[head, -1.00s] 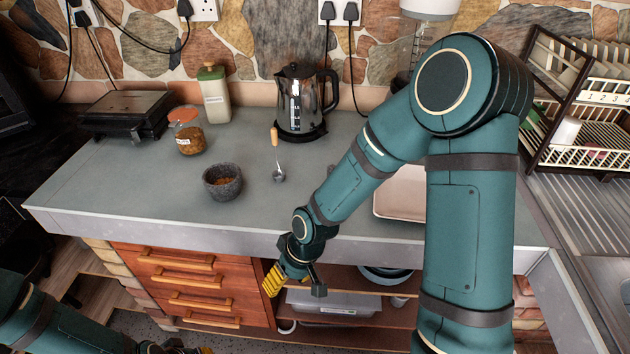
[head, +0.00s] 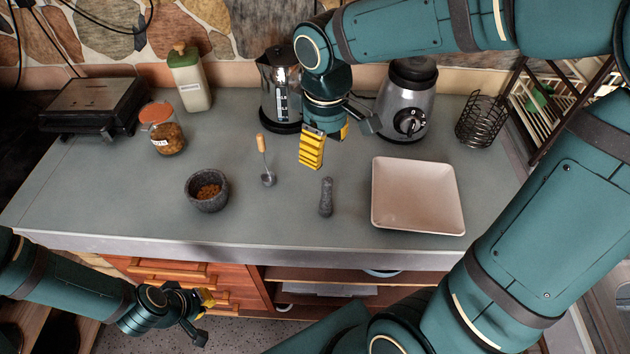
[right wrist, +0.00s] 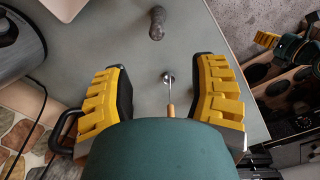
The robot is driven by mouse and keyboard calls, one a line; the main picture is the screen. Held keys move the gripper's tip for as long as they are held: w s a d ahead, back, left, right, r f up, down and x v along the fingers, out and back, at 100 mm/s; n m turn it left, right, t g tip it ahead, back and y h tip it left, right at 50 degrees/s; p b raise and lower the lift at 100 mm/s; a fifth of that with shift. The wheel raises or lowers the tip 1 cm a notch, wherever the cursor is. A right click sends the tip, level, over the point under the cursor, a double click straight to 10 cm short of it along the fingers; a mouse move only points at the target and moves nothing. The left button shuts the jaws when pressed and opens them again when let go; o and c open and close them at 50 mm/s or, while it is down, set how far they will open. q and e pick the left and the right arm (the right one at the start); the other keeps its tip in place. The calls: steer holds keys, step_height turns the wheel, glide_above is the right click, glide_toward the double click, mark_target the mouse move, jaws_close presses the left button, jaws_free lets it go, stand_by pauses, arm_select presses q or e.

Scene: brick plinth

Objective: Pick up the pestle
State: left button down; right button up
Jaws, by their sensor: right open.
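The pestle (head: 326,197) is a dark grey stone stick lying on the grey counter, between the ladle and the square tray. It also shows at the top of the right wrist view (right wrist: 157,22), ahead of the fingers and apart from them. My right gripper (head: 322,150) is above the counter in front of the kettle, up and behind the pestle in the head view. Its yellow-padded fingers are spread wide and empty in the right wrist view (right wrist: 163,95). My left gripper (head: 205,315) is low, in front of the drawers; its finger opening is not clear.
A stone mortar (head: 206,190) with brown contents stands left of a wooden-handled ladle (head: 267,178). A pale square tray (head: 418,195) lies to the right. The kettle (head: 280,90), blender (head: 407,105) and wire holder (head: 481,120) stand behind. Counter around the pestle is clear.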

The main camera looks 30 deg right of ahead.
mark_target(327, 190)
step_height(327, 190, down, 9)
steer(key=shift+s+d+r+b, duration=0.1)
steer(key=shift+r+b, duration=0.05)
steer(key=shift+b, duration=0.75)
steer(key=f, duration=0.1)
steer(key=f+b, duration=0.1)
steer(key=f, duration=0.3)
steer(key=shift+d, duration=0.3)
jaws_close()
